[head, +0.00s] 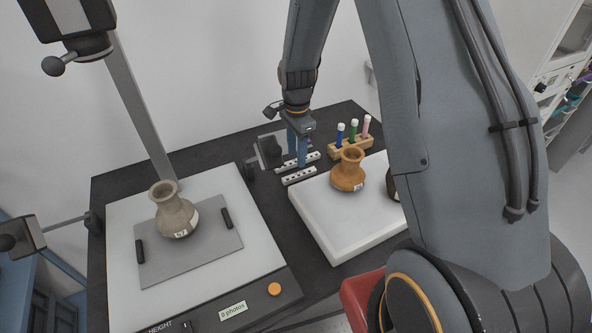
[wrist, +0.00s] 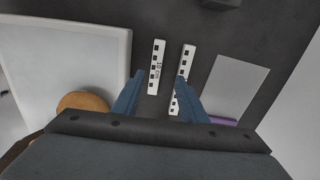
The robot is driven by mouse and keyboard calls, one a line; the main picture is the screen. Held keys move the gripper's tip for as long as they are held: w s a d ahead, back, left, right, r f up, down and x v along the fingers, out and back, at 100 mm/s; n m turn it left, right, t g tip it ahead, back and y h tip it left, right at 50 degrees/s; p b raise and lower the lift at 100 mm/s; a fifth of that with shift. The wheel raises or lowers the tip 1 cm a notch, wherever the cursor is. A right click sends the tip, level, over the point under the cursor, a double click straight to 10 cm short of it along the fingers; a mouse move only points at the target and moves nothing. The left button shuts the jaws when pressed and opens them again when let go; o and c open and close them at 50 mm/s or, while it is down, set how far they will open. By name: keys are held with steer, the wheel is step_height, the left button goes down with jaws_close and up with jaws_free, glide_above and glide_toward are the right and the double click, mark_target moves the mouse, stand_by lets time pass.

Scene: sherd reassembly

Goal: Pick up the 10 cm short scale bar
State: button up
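The 10 cm scale bar is a short white strip with black squares and a "10 cm" mark; it lies on the dark table in the wrist view (wrist: 154,80) and beside the white tray in the head view (head: 299,176). A second, longer-looking scale bar (wrist: 187,57) lies just right of it in the wrist view, partly hidden by a finger. My gripper (wrist: 161,80) is open and empty, pointing down above the bars. Its left finger shows left of the 10 cm bar, and its right finger overlaps the second bar. I cannot tell the height of the fingertips.
A white padded tray (head: 335,236) holds an orange jug (head: 348,172). A wooden rack (head: 350,149) with coloured tubes stands behind it. A grey card (wrist: 238,88) lies right of the bars in the wrist view. A photo stand (head: 120,230) with a grey-brown jug (head: 174,213) is at left.

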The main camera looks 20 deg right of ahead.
mark_target(299, 174)
steer(key=shift+s+d+f+p, duration=0.15)
steer(key=shift+d+f, duration=0.1)
steer(key=shift+f, duration=0.35)
steer(key=shift+s+d+f+p, duration=0.15)
steer(key=shift+d+f, duration=0.1)
steer(key=shift+f, duration=0.3)
step_height(299, 174, down, 4)
steer(key=shift+s+a+r+p, duration=0.1)
steer(key=shift+s+r+p, duration=0.1)
steer(key=shift+p, duration=0.8)
steer(key=shift+w+f, duration=0.1)
steer(key=shift+f, duration=0.55)
jaws_close()
